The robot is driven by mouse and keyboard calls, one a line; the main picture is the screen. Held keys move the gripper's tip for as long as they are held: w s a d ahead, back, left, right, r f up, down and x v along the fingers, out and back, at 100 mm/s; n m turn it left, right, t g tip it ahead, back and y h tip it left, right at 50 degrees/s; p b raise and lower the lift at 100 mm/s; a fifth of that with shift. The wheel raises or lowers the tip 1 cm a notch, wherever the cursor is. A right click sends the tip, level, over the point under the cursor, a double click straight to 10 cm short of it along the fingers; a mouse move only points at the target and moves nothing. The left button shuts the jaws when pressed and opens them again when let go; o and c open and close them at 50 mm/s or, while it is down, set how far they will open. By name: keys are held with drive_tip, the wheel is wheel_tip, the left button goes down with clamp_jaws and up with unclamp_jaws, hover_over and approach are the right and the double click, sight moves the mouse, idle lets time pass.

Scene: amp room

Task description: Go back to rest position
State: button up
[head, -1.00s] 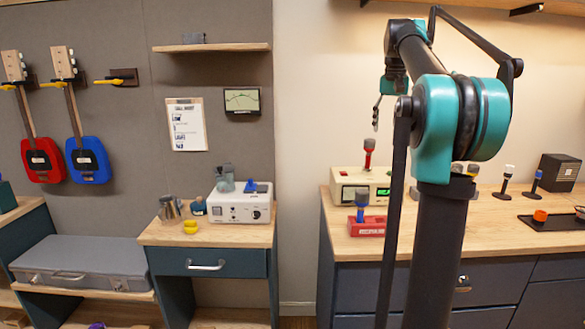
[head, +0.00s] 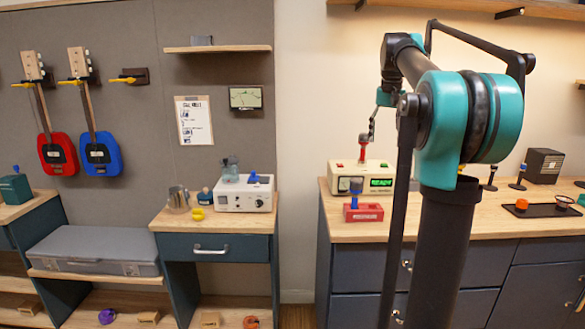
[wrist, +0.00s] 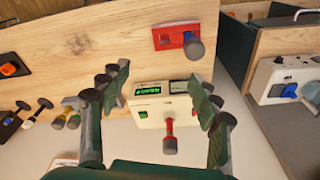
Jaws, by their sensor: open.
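My gripper (wrist: 158,82) is open, with its dark fingers spread left and right in the wrist view. In the head view its fingers (head: 372,130) show beside my arm, above the cream box. The cream box (head: 345,175) has a lit green display reading READY. A red-handled piece (head: 363,146) stands upright on it. In the wrist view the cream box (wrist: 150,104) lies between the fingers, and the red piece (wrist: 169,130) stands with clear space on both sides. Nothing is held. My arm hides part of the bench in the head view.
A red block with a blue-topped piece (head: 362,213) sits at the bench front. A black tray (head: 545,210) and dark box (head: 541,165) are to the right. A white device (head: 243,197) stands on the left cabinet. Shelves (head: 455,5) hang above.

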drive_tip(key=s+a+f+n, duration=0.1)
drive_tip(key=s+a+f, duration=0.1)
drive_tip(key=s+f, duration=0.35)
drive_tip(key=s+a+f+n+t, duration=0.1)
drive_tip(key=s+a+f, duration=0.15)
drive_tip(key=f, duration=0.65)
drive_tip(key=s+a+f, duration=0.2)
drive_tip(key=s+f, duration=0.2)
drive_tip(key=f, duration=0.3)
drive_tip(key=s+a+f+n, duration=0.1)
drive_tip(key=s+a+f, duration=0.1)
drive_tip(key=s+f, duration=0.7)
drive_tip(key=s+a+f+n+t, duration=0.1)
drive_tip(key=s+a+f, duration=0.1)
drive_tip(key=s+f, duration=0.7)
drive_tip(key=shift+s+a+f+t, duration=0.15)
drive_tip(key=shift+s+f+t, duration=0.15)
drive_tip(key=shift+s+f, duration=0.05)
